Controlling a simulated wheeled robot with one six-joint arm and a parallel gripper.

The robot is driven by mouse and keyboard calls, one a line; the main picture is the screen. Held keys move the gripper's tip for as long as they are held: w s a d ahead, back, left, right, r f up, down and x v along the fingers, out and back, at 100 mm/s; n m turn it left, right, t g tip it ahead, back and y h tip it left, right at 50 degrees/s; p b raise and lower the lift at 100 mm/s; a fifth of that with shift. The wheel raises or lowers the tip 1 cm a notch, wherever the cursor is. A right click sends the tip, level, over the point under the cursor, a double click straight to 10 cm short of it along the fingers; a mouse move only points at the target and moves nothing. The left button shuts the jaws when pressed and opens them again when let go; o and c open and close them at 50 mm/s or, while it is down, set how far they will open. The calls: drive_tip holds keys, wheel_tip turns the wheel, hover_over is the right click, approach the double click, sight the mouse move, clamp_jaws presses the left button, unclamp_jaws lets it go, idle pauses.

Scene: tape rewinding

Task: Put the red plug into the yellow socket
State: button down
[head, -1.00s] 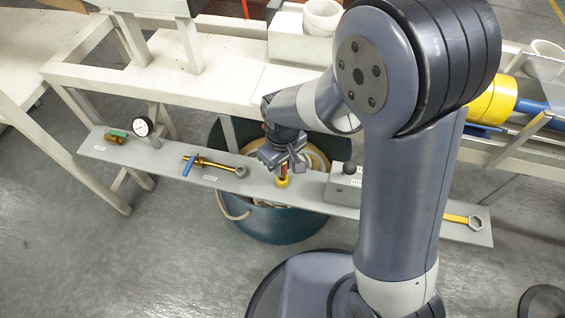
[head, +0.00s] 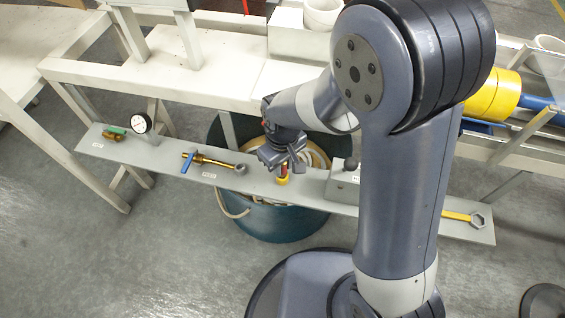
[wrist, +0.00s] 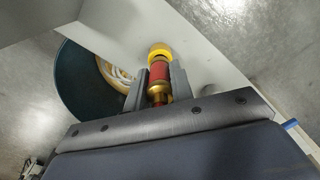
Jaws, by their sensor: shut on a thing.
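The yellow socket (head: 282,181) stands on the long grey shelf, right of the blue-handled tool. In the wrist view the socket (wrist: 160,50) is a yellow ring just beyond the fingertips. The red plug (wrist: 158,72), red with a brass body, lies between the two fingers of my gripper (wrist: 158,78), which is shut on it. In the head view my gripper (head: 283,163) is right above the socket, and a little of the red plug shows between it and the socket. The plug's far end meets the socket's ring; how deep it sits is hidden.
The grey shelf (head: 325,206) also bears a brass tool with a blue handle (head: 210,162), a gauge (head: 141,123), a brass and green fitting (head: 113,133), a grey box with a black knob (head: 345,185) and a yellow wrench (head: 462,217). A teal tub (head: 262,225) stands below.

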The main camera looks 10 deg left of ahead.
drive_tip(key=shift+f+b, duration=0.35)
drive_tip(key=shift+f, duration=0.2)
drive_tip(key=c, duration=1.1)
unclamp_jaws()
drive_tip(key=shift+c, duration=0.2)
drive_tip(key=shift+r, duration=0.1)
wheel_tip(320, 180, up, 11)
drive_tip(key=p, duration=0.3)
wheel_tip(320, 180, down, 11)
drive_tip(key=b, duration=0.3)
drive_tip(key=shift+r+p, duration=0.35)
